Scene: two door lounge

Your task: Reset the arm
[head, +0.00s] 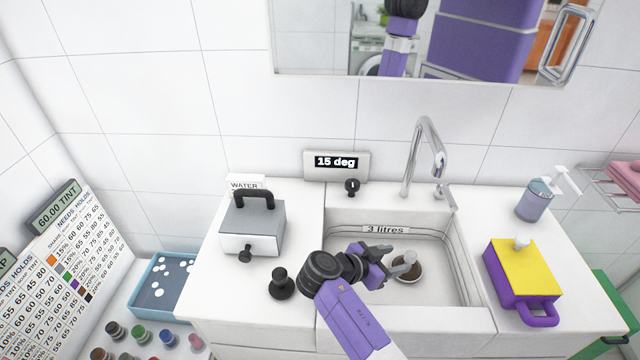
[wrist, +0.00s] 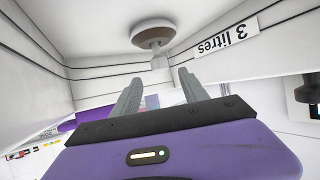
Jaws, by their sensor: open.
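My purple arm reaches from the bottom of the head view over the front of the white sink (head: 455,285). My gripper (head: 408,266) is open and hangs over the basin. In the wrist view its two grey fingers (wrist: 160,92) stand apart with nothing between them. A round brown-and-white stopper-like piece (head: 410,272) sits in the basin, partly hidden behind the fingers. It also shows beyond the fingertips in the wrist view (wrist: 152,35), apart from them.
A faucet (head: 425,150) rises behind the basin. A grey-topped box (head: 252,228) and a black knob (head: 282,284) stand on the left counter. A yellow-and-purple container (head: 522,275) and a soap dispenser (head: 536,198) stand on the right. A blue tray (head: 150,295) lies lower left.

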